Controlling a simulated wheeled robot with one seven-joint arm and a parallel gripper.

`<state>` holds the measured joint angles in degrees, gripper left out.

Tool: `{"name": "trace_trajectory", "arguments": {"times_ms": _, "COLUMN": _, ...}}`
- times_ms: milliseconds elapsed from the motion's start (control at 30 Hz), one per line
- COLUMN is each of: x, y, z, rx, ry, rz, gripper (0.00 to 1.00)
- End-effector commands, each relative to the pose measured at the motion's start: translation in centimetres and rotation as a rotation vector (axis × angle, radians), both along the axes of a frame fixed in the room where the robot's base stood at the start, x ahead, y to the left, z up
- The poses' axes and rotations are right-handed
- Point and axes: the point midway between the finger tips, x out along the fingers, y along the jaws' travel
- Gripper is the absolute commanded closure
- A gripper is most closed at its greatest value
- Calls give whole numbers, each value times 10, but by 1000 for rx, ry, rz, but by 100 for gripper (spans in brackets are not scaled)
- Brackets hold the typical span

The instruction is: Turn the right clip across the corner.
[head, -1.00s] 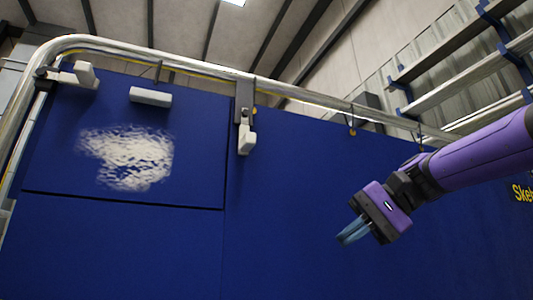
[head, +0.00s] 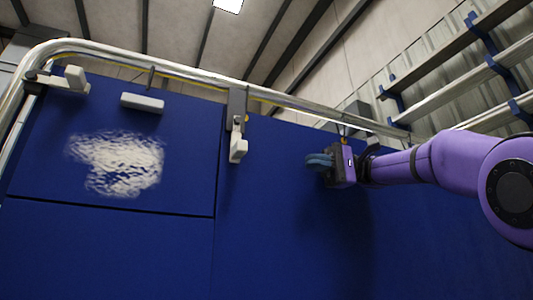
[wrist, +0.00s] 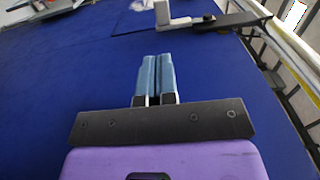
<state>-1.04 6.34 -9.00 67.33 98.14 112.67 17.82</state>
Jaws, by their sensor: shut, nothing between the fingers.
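The right clip (head: 238,146) is a pale block on a grey bracket (head: 236,104) that hangs from the metal rail, beside the upper right corner of the blue panel (head: 190,190). The block hangs down, just right of the panel's edge. In the wrist view the clip (wrist: 166,14) is ahead of my fingers at the top. My gripper (head: 312,161) is right of the clip at about its height, apart from it, fingers pointing left. The blue fingers are together and empty; they also show in the wrist view (wrist: 157,76).
A left clip (head: 72,78) sits at the panel's upper left corner, and a pale handle (head: 142,103) is on the panel's top. A white rough patch (head: 118,162) marks the panel. A metal rail (head: 190,71) runs above. Blue wall between gripper and clip is clear.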

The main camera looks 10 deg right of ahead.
Motion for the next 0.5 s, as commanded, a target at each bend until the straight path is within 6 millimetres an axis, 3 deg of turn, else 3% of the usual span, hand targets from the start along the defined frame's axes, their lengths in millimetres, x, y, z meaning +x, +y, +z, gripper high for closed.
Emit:
{"name": "trace_trajectory", "arguments": {"times_ms": 167, "x": -5, "y": 15, "z": 0, "rx": 0, "ry": 0, "rz": 2, "gripper": 100}}
{"name": "trace_trajectory", "arguments": {"times_ms": 500, "x": -22, "y": 74, "z": 0, "rx": 0, "ry": 0, "rz": 3, "gripper": 100}}
